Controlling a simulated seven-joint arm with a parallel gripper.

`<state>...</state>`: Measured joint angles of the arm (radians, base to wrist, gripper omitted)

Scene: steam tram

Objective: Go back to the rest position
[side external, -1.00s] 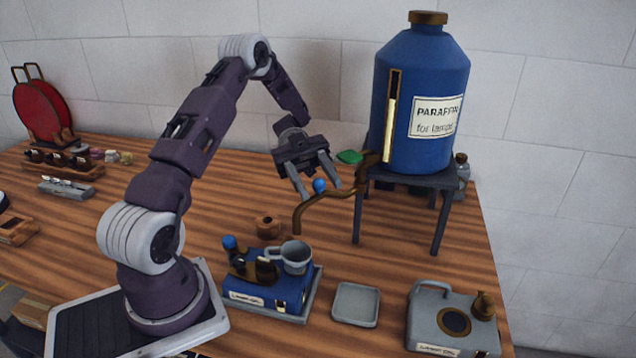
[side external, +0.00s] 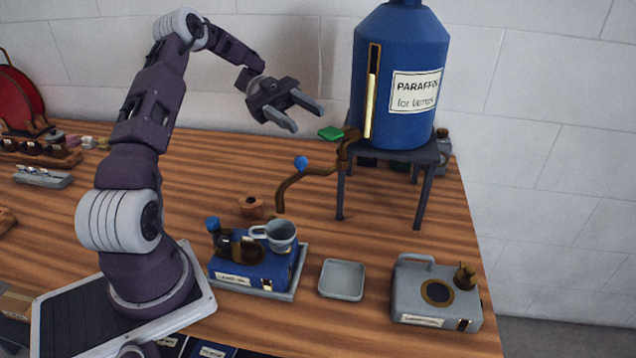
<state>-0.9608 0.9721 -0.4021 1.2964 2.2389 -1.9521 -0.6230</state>
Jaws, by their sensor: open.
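My gripper (side external: 307,115) is open and empty. A green handle (side external: 331,133) shows at the tap, just below and right of the fingers.
The tank stands on a dark stand (side external: 430,156). In front are a blue lamp-oil can (side external: 245,270) with a grey cup (side external: 281,237), a small grey tray (side external: 342,279) and a grey can (side external: 438,292).

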